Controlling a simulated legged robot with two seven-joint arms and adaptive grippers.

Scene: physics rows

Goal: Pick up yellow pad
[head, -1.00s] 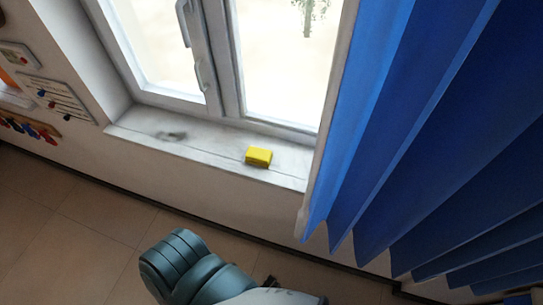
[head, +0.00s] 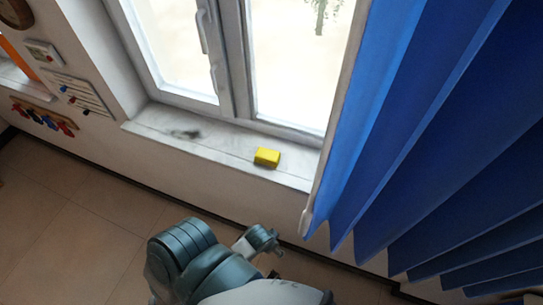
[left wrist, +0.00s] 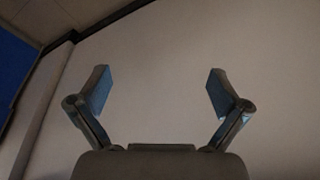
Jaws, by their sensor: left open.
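The yellow pad (head: 267,157) is a small block lying on the window sill (head: 225,147), near the sill's front edge and left of the curtain. My left gripper (left wrist: 159,92) is open and empty in the left wrist view, with its two fingers wide apart in front of a plain pale wall. The pad does not show in that view. In the head view my left arm (head: 185,255) is low in the picture, below the sill and apart from the pad. A small part of it (head: 260,240) sticks out, but the fingers cannot be made out there. My right gripper is not in view.
A long blue curtain (head: 440,130) hangs to the right of the pad, over the sill's right end. A closed window (head: 290,60) is behind the sill. A dark smudge (head: 183,134) marks the sill's left part. Hooks and boards (head: 75,92) are on the left wall.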

